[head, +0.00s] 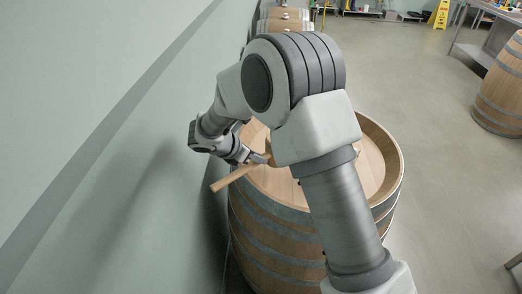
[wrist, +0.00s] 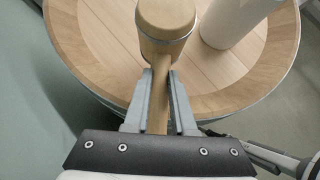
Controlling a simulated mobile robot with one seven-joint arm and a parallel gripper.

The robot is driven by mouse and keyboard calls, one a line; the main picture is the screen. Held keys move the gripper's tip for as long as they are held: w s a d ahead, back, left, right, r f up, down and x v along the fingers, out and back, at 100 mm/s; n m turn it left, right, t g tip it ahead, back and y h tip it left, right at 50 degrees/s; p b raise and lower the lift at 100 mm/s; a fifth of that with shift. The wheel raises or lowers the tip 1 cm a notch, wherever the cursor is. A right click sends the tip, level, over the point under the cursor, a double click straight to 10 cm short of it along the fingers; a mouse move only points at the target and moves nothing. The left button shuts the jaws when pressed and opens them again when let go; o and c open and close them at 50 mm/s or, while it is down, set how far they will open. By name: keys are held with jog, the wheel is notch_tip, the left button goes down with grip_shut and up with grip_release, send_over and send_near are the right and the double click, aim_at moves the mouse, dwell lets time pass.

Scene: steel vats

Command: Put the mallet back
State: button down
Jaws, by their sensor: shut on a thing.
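The mallet shows in the wrist view with a round pale wooden head (wrist: 167,25) and a wooden handle (wrist: 158,95). My gripper (wrist: 160,78) is shut on the handle, one finger on each side, just below the head. In the head view the handle (head: 230,179) sticks out to the left of my gripper (head: 260,160), over the near left rim of a wooden barrel (head: 385,185). My arm hides most of the mallet's head there. The mallet is over the barrel top (wrist: 105,50); I cannot tell whether it touches it.
A green wall (head: 90,120) is close on the left. Another barrel (head: 500,90) and a steel table (head: 475,52) are at the right. A yellow floor sign (head: 441,14) stands far back. The floor between is clear.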

aim_at(258, 165)
jog(key=shift+f, duration=1.65)
jog(key=shift+w+f, duration=0.1)
jog(key=shift+f, duration=0.1)
jog(key=c, duration=1.2)
grip_release()
jog(key=shift+f, duration=0.15)
jog(key=o, duration=0.4)
jog(key=shift+o, duration=0.2)
